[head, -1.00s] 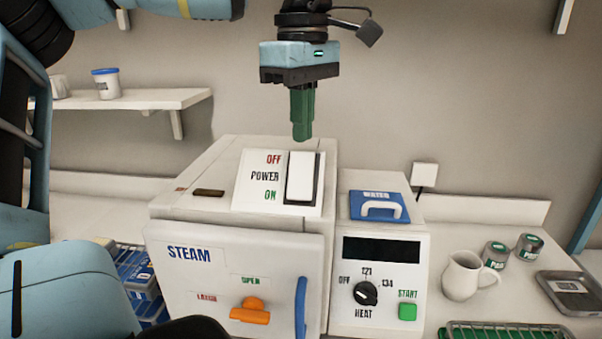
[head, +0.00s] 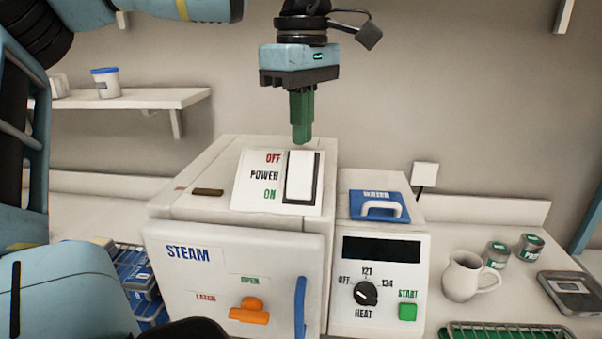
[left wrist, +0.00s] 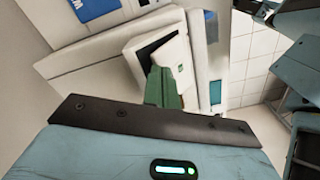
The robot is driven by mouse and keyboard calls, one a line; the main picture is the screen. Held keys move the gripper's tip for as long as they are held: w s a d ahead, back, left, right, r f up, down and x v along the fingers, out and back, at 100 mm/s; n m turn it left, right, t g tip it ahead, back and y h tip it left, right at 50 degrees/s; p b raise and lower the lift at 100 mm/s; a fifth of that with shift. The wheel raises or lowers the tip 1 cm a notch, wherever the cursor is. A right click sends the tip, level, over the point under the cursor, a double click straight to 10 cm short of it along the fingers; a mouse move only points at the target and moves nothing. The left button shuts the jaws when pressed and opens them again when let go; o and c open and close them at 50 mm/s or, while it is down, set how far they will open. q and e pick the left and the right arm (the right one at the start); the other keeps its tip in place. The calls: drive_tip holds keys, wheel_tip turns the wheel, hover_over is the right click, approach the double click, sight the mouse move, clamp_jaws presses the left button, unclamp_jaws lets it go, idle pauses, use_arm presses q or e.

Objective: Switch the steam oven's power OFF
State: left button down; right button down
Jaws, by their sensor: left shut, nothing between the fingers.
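The white steam oven (head: 240,260) stands on the counter. On its sloped top panel is a white power rocker switch (head: 300,177) in a dark frame, with OFF printed at the upper end and ON at the lower end. My left gripper (head: 302,140) points down with its green fingers shut and empty, just above the switch's upper, OFF end. I cannot tell whether the fingertips touch it. In the left wrist view the shut green fingers (left wrist: 162,88) cover part of the switch panel. My right gripper is not in view.
The oven's right section has a blue water lid (head: 378,206), a dark display, a black heat knob (head: 366,293) and a green start button (head: 408,312). A white jug (head: 468,277) and tins stand to the right. A wall shelf (head: 150,103) is at the left.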

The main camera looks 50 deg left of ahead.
sight(302, 152)
use_arm(q)
drive_tip(key=shift+f, duration=0.25)
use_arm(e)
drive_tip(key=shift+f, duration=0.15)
use_arm(q)
drive_tip(key=shift+f, duration=0.2)
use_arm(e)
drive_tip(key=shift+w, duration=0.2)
use_arm(q)
drive_tip(key=shift+f, duration=0.2)
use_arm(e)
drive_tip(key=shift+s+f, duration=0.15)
use_arm(q)
drive_tip(key=shift+r, duration=0.1)
